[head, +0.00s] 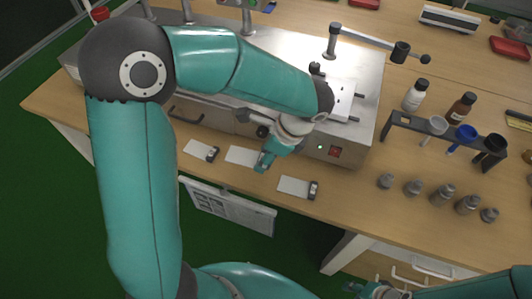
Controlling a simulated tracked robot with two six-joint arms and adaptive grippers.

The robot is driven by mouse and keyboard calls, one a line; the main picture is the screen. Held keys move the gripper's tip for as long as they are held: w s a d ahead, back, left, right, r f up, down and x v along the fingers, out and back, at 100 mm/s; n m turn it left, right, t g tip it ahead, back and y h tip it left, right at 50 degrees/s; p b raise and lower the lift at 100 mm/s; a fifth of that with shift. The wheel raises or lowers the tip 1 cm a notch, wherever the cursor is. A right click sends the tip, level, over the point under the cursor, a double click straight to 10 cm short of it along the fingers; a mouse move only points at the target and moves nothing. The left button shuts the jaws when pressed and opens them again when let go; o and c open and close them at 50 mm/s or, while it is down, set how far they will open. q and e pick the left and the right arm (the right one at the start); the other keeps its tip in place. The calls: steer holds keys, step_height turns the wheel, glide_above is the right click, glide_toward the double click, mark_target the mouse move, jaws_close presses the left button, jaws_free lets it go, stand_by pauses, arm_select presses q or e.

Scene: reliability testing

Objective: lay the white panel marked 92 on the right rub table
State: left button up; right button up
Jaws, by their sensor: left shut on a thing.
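Three small white panels lie in a row along the wooden bench's front edge: a left panel (197,149), a middle panel (240,156) and a right panel (293,186). The left and right ones each have a dark block at the right end. I cannot read any number on them. My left gripper (263,161) is at the right end of the middle panel and is shut on it. Its grip hides that end. The grey rub machine (361,110) stands behind, with a white plate (341,92) on top; my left arm hides much of it. My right gripper (368,290) is at the bottom edge, partly cut off.
A dark rack (440,136) with cups stands at the right, with several grey weights (413,187) in front. A white bottle (415,95) and a brown bottle (461,108) stand behind it. A metal arm with a knob (400,52) reaches over the machine's back right.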

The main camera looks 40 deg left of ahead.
arm_select(q)
steer(key=shift+f+b, duration=1.6)
steer(key=shift+f, duration=0.75)
